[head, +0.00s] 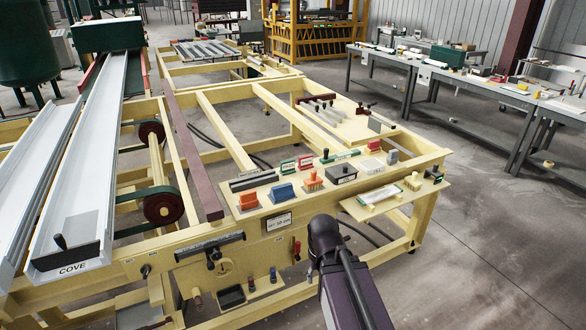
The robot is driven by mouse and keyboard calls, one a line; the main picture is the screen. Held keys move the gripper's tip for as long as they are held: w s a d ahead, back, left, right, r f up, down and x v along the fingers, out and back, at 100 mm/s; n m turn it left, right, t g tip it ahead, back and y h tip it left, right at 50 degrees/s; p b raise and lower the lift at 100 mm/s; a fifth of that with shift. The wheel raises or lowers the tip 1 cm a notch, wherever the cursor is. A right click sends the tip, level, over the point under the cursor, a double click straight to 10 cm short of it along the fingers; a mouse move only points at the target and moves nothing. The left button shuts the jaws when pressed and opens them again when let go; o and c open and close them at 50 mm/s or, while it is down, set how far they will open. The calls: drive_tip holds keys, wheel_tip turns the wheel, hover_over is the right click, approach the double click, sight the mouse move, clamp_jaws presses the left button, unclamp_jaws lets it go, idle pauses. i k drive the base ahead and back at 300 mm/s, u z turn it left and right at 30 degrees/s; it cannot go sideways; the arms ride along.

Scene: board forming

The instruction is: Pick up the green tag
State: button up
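A small green-framed tag (288,166) with a white face stands near the back of the tool shelf on the yellow frame. A similar red-framed tag (305,162) stands just right of it. A longer low green piece (341,156) lies further right; I cannot tell whether it is a tag too. My dark arm rises from the bottom edge, and its rounded black joint is in front of the shelf, below and right of the green tag. My gripper's fingers do not show.
Orange and blue holders (282,193) and a dark box (342,175) crowd the shelf in front of the tags. A small side ledge (395,196) juts out at the right. The white COVE channel (95,150) runs along the left. Grey workbenches (430,75) stand beyond open floor.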

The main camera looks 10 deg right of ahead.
sight(287, 167)
drive_tip(key=u, duration=0.05)
drive_tip(key=i, duration=1)
drive_tip(key=z, duration=0.05)
